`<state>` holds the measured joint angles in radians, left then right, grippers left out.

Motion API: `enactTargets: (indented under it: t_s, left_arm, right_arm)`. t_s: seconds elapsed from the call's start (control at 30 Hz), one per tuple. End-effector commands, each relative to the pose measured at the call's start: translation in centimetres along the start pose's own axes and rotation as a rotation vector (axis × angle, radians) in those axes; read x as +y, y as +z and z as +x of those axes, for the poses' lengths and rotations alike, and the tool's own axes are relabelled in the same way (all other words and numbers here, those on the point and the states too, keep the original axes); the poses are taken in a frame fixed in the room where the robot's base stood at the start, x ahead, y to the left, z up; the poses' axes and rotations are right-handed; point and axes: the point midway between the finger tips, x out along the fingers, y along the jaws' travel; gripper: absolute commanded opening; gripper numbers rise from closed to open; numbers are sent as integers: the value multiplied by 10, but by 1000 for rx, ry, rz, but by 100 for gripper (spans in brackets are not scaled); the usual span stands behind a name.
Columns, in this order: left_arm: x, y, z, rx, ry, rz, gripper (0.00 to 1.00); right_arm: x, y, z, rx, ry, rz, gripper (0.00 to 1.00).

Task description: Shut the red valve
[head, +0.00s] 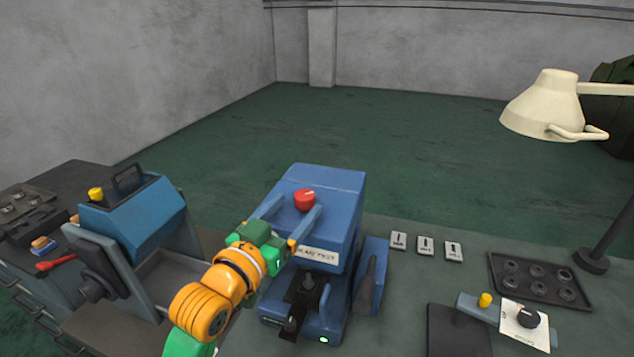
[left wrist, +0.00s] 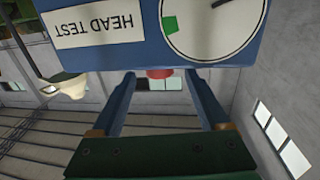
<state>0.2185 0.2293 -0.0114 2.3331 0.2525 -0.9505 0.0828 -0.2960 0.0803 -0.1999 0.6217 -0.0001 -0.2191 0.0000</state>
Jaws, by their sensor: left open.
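The red valve (head: 305,200) is a round red knob on top of the blue machine (head: 328,190), behind its front edge. In the left wrist view, which is upside down, a little of the red valve (left wrist: 160,73) shows past the machine's edge between my fingers. My left gripper (head: 298,208) is open, its two blue-grey fingers reaching toward the valve, one on each side of it in the picture. I cannot tell whether they touch it. The left gripper (left wrist: 161,76) looks empty in the wrist view. My right gripper is not in view.
The machine front has a HEAD TEST label (left wrist: 98,22) and a dial gauge (left wrist: 212,25). Another blue machine (head: 140,215) stands at left. Small labelled plates (head: 426,246), a dark tray (head: 540,280) and a cream lamp (head: 545,105) are at right.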

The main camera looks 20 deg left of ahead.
Motion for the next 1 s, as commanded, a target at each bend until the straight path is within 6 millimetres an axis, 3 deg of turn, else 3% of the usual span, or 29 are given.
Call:
enactTargets:
  t_s: [0.3,0.67,0.93,1.0]
  left_arm:
    - [0,-3,53,-2,0,-1,79]
    - [0,0,61,-1,1,1,79]
    - [0,0,61,-1,1,0,6]
    - [0,0,61,-1,1,0,0]
  right_arm:
    - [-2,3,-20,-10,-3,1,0]
    - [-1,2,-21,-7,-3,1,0]
    - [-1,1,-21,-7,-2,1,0]
    - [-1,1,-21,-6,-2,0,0]
